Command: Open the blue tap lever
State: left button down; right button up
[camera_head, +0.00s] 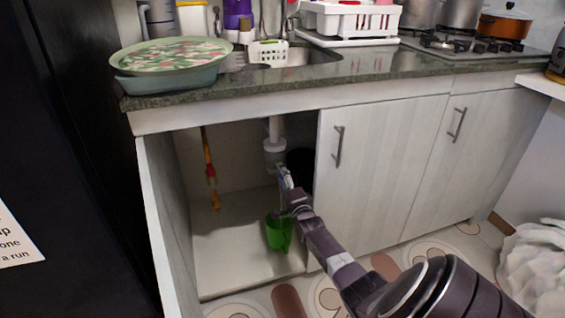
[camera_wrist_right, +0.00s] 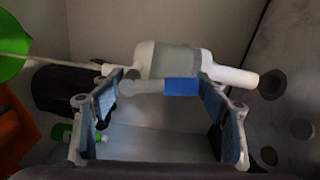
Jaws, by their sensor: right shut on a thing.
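The blue tap lever (camera_wrist_right: 182,87) shows in the right wrist view as a short blue piece at the end of a pale stem. It lies across the space between my right gripper's fingertips, below a thick white and grey pipe (camera_wrist_right: 172,62). In the head view, the right gripper (camera_head: 286,180) is inside the open cabinet below the sink, just under the white drain pipe (camera_head: 274,150). The lever cannot be made out there. My left gripper is not in view.
A red and yellow handled object (camera_head: 209,165) is at the cabinet's back left. A closed cabinet door (camera_head: 375,165) stands right of the opening. The cabinet floor (camera_head: 235,255) is mostly clear.

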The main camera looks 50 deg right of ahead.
jog(key=o, duration=1.7)
jog(key=shift+d+r, duration=0.1)
jog(key=shift+r, duration=0.05)
jog(key=shift+s+a, duration=0.2)
jog(key=shift+s, duration=0.15)
jog(key=v, duration=1.1)
jog(key=shift+s, duration=0.15)
